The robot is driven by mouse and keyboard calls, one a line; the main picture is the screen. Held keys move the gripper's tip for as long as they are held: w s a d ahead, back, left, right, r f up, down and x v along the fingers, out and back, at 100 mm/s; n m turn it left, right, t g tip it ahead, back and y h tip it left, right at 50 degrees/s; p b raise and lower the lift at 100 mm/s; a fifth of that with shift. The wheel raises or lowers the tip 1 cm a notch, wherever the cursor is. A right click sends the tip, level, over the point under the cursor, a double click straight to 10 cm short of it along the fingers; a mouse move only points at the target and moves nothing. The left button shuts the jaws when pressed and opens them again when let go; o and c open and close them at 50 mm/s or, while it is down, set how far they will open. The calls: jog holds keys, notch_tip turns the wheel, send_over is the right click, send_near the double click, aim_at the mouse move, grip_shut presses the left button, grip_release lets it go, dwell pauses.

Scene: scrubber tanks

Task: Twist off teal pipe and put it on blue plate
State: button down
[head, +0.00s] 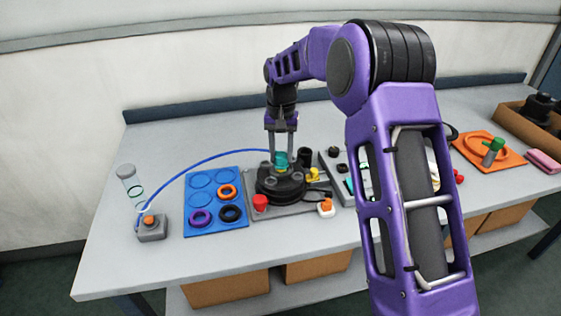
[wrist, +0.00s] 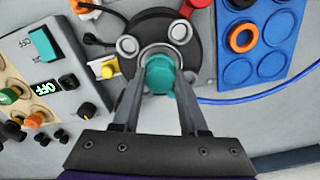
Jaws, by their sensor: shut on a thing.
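The teal pipe (head: 281,159) stands upright on top of the round black base (head: 281,186) in the head view. In the wrist view the teal pipe (wrist: 160,74) sits between my fingertips, over the centre of the black base (wrist: 142,22). My gripper (head: 281,150) points straight down and is shut on the teal pipe; it also shows in the wrist view (wrist: 160,80). The pipe's lower end is hidden, so I cannot tell whether it is still seated. The blue plate (head: 214,213) lies left of the base, with round recesses, some holding orange, purple and black rings.
A blue hose (head: 205,164) arcs from a small grey box (head: 151,228) toward the base. A clear cylinder (head: 130,184) stands at the left. A red knob (head: 260,202) and a yellow part (head: 314,174) flank the base. An orange tray (head: 488,151) lies at the right.

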grip_release()
dwell(0.4)
dwell(0.4)
jog(key=shift+r, duration=3.5)
